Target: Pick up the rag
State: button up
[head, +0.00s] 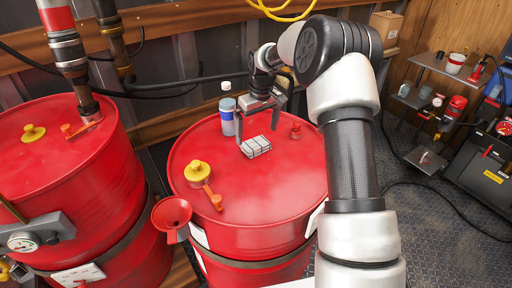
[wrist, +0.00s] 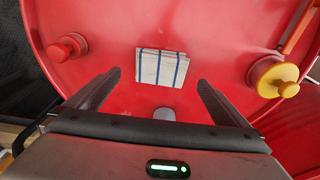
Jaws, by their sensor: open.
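The rag (head: 255,147) is a small folded cloth, white with dark stripes, lying flat on top of the red drum (head: 255,190) in the head view. In the wrist view the rag (wrist: 162,68) shows blue stripes and lies beyond my fingertips, roughly centred between them. My gripper (head: 257,128) is open and empty, pointing down above the drum top by the rag. Its two dark fingers also show in the wrist view (wrist: 157,85), spread apart. The fingers appear to be above the rag and not touching it.
A yellow cap fitting (head: 197,172), an orange-red handle (head: 213,198) and a small red bung (head: 296,132) sit on the drum. A red funnel (head: 171,213) hangs at its left side. Another red drum (head: 60,170) stands left.

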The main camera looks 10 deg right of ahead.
aim_at(256, 143)
notch_tip(256, 143, down, 5)
jog(key=shift+w+a+f, duration=0.1)
jog(key=shift+w+f, duration=0.05)
jog(key=c, duration=1.2)
notch_tip(256, 143, up, 10)
jog(key=shift+r, duration=0.1)
